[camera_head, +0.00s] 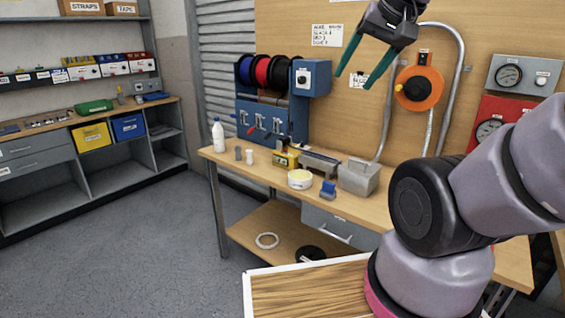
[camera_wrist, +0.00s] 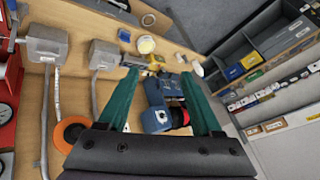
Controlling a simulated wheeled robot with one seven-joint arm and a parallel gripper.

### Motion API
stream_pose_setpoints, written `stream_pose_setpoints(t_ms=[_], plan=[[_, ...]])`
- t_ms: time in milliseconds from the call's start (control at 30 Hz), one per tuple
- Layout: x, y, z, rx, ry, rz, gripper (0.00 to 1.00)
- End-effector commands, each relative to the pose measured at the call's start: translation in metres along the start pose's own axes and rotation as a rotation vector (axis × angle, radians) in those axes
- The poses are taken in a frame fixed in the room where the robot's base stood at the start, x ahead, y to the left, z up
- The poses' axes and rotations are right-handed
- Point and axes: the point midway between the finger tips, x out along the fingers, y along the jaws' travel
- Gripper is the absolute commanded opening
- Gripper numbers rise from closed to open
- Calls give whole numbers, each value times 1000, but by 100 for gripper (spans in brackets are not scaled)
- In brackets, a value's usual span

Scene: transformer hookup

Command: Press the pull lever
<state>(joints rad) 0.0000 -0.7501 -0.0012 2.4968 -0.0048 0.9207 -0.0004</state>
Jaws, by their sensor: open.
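My gripper (camera_head: 356,78) is open and empty, with two green fingers pointing down in front of the wooden back panel, high above the bench. In the wrist view my gripper (camera_wrist: 160,73) frames a blue spool station (camera_wrist: 155,121) between its fingers. In the head view this blue station (camera_head: 299,112) stands at the bench's left rear, below and left of my gripper, holding black, red and blue spools. A small red handle (camera_head: 251,129) shows on its front. I cannot tell for sure whether this is the pull lever. Nothing touches my fingers.
The wooden bench (camera_head: 222,157) carries a white bottle (camera_head: 218,135), a yellow device (camera_head: 285,159), a round tub (camera_head: 301,179) and a grey box (camera_head: 359,178). An orange reel (camera_head: 418,86) and grey conduits are on the panel. Floor is clear at left.

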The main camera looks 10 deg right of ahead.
Motion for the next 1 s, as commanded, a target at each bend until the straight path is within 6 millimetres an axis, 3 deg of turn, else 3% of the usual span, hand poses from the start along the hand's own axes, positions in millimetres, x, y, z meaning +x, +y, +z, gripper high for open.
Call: stream_pose_setpoints(t_ms=[33, 133, 167, 367, 467, 567, 767, 1000], plan=[[0, 0, 0, 0, 0, 0, 44], [0, 0, 0, 0, 0, 0, 6], [0, 0, 0, 0, 0, 0, 0], [1, 2, -3, 3, 3, 7, 0], [6, 12, -16, 13, 12, 36, 0], [15, 34, -40, 31, 28, 91, 0], [34, 116, -97, 74, 56, 249, 0], [41, 250, -136, 127, 49, 439, 0]])
